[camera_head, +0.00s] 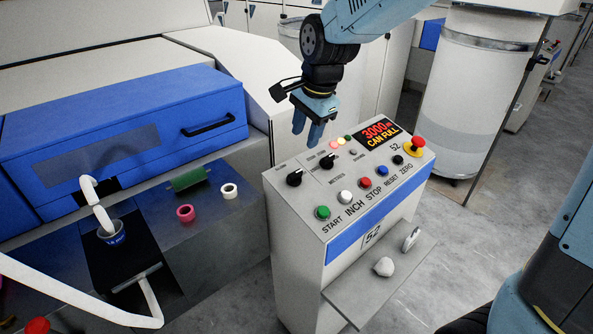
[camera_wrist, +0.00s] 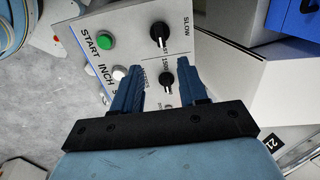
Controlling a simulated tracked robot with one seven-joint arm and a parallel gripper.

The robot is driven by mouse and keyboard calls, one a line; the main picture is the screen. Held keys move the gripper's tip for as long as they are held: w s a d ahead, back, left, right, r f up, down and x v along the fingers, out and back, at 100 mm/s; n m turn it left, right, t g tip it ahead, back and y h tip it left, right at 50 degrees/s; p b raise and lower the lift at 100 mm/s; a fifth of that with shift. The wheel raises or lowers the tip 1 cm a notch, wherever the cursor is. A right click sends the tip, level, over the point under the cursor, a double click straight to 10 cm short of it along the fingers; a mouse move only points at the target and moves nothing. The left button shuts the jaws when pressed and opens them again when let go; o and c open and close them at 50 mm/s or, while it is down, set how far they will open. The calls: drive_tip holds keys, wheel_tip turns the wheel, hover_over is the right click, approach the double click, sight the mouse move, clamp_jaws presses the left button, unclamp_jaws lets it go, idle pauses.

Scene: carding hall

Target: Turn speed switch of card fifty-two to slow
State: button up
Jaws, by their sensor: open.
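The speed switch (camera_head: 294,177) is a black knob at the back left of the sloping panel of card 52 (camera_head: 345,205). In the wrist view the speed switch (camera_wrist: 160,35) stands beside the word SLOW; its white mark points down the picture, not toward that word. A second black knob (camera_head: 327,160) sits to its right; in the wrist view this smaller knob (camera_wrist: 167,80) shows between my fingers. My gripper (camera_head: 307,138) is open and empty above the back of the panel. In the wrist view my gripper (camera_wrist: 157,67) has its tips apart and no knob gripped.
Green (camera_head: 323,212), white, red, blue and black buttons line the panel front, with a red emergency knob (camera_head: 415,145) at the right. The lit display (camera_head: 378,132) reads 3000m CAN FULL. A shelf (camera_head: 370,290) below holds a pale lump. The blue-covered machine stands left.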

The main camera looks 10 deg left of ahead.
sight(296, 172)
drive_tip(key=x, duration=1.3)
drive_tip(key=shift+f, duration=0.35)
drive_tip(key=shift+c, duration=0.3)
clamp_jaws()
